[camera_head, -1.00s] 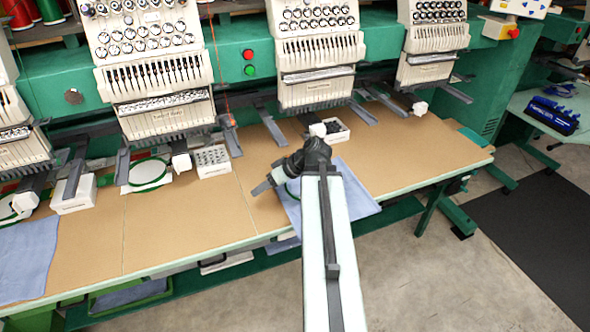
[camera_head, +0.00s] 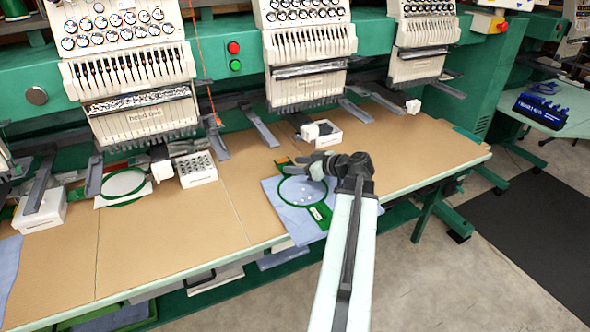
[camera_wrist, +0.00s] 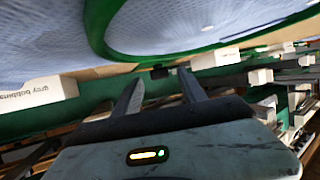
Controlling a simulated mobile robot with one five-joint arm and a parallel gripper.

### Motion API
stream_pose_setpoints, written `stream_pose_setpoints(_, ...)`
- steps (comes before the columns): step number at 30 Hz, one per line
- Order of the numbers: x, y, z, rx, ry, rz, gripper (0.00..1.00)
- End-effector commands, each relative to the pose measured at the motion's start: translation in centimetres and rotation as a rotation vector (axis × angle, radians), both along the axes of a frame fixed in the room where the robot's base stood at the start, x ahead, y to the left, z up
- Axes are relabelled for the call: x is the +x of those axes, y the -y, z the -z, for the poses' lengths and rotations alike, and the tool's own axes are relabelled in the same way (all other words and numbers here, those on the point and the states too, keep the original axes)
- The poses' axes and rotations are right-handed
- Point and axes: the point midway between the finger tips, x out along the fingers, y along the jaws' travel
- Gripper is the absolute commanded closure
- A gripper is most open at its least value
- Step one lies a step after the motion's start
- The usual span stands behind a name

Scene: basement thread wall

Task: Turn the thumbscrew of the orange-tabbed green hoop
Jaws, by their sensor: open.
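A green hoop (camera_head: 281,201) lies on light blue cloth (camera_head: 274,218) on the tan table, with a white label on its near right side. A small orange patch (camera_head: 281,160) shows at its far left edge, close to my gripper (camera_head: 296,161). My gripper is over the hoop's far side, pointing left. In the wrist view, the two fingers of my gripper (camera_wrist: 160,84) are apart and empty, with the hoop's green rim (camera_wrist: 98,32) filling the top. A small dark piece (camera_wrist: 160,72) shows beyond the fingertips; I cannot tell if it is the thumbscrew.
A white box (camera_head: 326,138) stands beyond the hoop, and a white bobbin tray (camera_head: 196,168) is to its left. Embroidery heads (camera_head: 305,60) with grey arms overhang the table's back. Another green hoop (camera_head: 104,188) sits further left. Tan table is bare between the tray and the cloth.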

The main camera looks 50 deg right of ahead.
Motion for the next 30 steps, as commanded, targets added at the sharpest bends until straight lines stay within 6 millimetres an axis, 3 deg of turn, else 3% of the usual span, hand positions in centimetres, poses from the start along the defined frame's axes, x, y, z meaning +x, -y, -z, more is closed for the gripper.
stream_pose_setpoints(11,0.97,-0.05,0.40,0.001,-0.001,0.003,0.51)
stream_pose_setpoints(16,0.94,-0.03,0.40,0.001,-0.001,0.003,0.98)
stream_pose_setpoints(17,0.94,-0.03,0.40,0.001,-0.001,0.003,1.00)
stream_pose_setpoints(30,0.85,-0.32,0.42,0.000,-0.001,0.145,1.00)
